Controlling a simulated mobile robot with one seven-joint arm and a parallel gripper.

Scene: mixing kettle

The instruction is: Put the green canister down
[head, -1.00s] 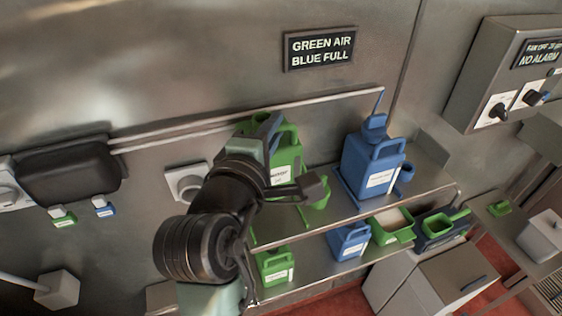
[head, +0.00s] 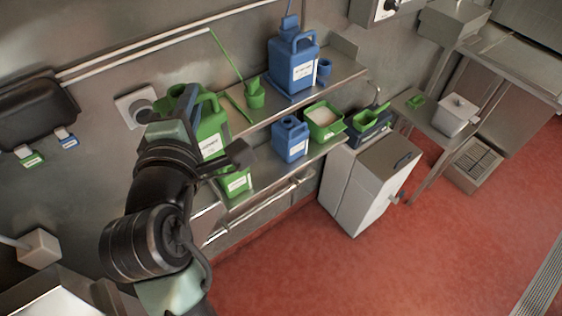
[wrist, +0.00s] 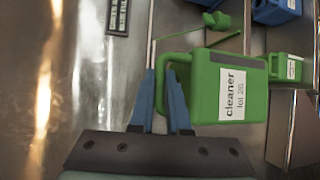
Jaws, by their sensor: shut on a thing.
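The green canister (head: 211,128) has a white label. In the wrist view the canister (wrist: 236,92) lies sideways across the picture, its label reading "cleaner". My gripper (wrist: 162,74) has its two blue fingers closed around the canister's handle. The canister appears in front of the left part of the upper shelf (head: 337,80). I cannot tell whether its base touches anything.
A green cup (head: 255,94) and a large blue canister (head: 293,68) stand on the upper shelf. Below are a small green canister (head: 236,183), a small blue canister (head: 290,140) and a green tub (head: 325,128) of pale powder. Red floor (head: 330,265) lies open in front.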

